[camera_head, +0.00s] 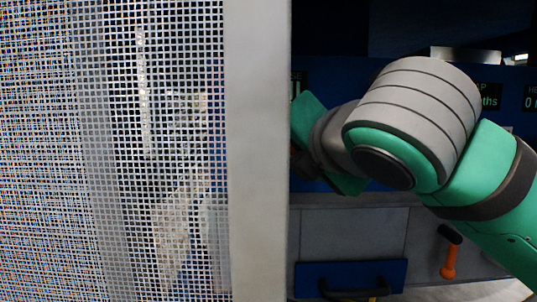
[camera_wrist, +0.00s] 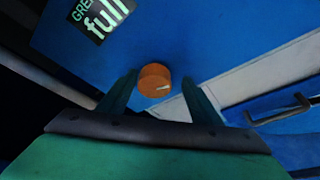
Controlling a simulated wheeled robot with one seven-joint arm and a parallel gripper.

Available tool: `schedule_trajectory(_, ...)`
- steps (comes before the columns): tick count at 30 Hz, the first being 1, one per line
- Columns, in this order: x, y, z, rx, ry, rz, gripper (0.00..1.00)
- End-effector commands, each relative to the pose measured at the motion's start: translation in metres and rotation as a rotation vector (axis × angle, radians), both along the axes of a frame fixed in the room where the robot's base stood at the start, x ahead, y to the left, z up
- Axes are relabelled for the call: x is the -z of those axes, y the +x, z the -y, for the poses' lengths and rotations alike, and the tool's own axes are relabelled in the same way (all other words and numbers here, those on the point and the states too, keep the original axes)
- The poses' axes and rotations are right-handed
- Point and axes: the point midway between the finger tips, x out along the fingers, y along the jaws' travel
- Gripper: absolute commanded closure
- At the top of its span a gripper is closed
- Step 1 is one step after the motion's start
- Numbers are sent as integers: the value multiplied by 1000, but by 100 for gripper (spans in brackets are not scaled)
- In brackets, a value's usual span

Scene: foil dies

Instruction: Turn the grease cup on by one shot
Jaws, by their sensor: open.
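The grease cup shows in the wrist view as a round orange cap (camera_wrist: 154,81) with a small pale mark on its face, on a blue panel. A dark display (camera_wrist: 100,14) above it reads "GRE", cut off, and "full". My gripper (camera_wrist: 160,77) is open, with one green finger to each side of the cap. Whether either finger touches the cap I cannot tell. In the head view my arm's wrist hides the cap and the fingertips.
A mesh guard with a pale metal post (camera_head: 258,150) fills the left of the head view. More displays (camera_head: 489,96) are on the blue panel (camera_head: 512,90) behind my arm. Below are a blue plate (camera_head: 395,272) with a black handle and an orange-handled tool (camera_head: 449,262).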

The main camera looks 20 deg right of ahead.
Motion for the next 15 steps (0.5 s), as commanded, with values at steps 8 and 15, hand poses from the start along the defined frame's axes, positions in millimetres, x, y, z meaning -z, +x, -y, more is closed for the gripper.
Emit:
schedule_trajectory(8, 4, 17, -11, -20, -2, 0, 42)
schedule_trajectory(15, 4, 17, -11, -21, -1, 0, 49)
